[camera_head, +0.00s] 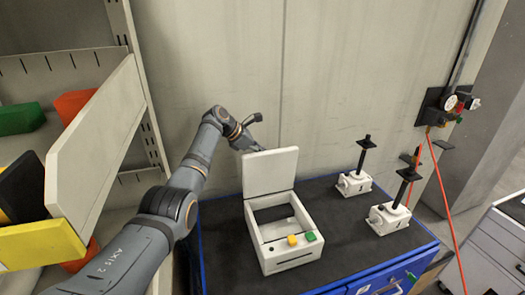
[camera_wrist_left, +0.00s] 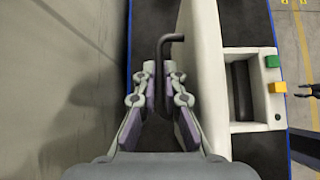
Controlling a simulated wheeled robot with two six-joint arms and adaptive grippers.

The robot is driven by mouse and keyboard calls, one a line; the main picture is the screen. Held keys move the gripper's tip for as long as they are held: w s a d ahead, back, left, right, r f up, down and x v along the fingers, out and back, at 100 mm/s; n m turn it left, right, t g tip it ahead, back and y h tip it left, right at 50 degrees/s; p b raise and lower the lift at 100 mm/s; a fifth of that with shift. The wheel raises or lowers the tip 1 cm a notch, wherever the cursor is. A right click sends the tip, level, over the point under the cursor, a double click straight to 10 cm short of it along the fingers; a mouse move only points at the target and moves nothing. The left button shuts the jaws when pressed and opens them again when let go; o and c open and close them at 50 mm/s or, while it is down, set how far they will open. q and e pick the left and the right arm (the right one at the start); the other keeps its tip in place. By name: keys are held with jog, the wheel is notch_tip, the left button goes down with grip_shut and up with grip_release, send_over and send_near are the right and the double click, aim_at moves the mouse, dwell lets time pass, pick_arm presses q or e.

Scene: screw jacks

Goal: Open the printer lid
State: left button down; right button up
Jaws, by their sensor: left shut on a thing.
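The white printer (camera_head: 286,257) stands on the dark top of a blue cabinet, with green and yellow buttons on its front. Its lid (camera_head: 270,171) stands raised, close to upright, at the back, so the dark inside of the printer is exposed. My left gripper (camera_head: 246,138) is behind the lid's upper left part, partly hidden by it. In the left wrist view, my left gripper (camera_wrist_left: 158,92) is shut on the lid's dark bent handle (camera_wrist_left: 166,44), beside the white lid (camera_wrist_left: 206,62). The handle's gripped part is hard to make out.
Two white screw jacks (camera_head: 354,183) (camera_head: 388,218) with black spindles stand right of the printer. A grey wall (camera_head: 340,70) is close behind. A shelf (camera_head: 100,140) with coloured bins is at left. Red hoses (camera_head: 440,190) hang at right.

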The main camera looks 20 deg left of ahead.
pick_arm(q)
jog(key=shift+w+f, duration=0.1)
jog(key=shift+f, duration=0.1)
dwell(0.4)
jog(key=c, duration=1.7)
grip_release()
jog(key=shift+w+d, duration=0.15)
jog(key=shift+w, duration=0.1)
jog(key=v, duration=1.2)
jog(key=shift+w, duration=0.1)
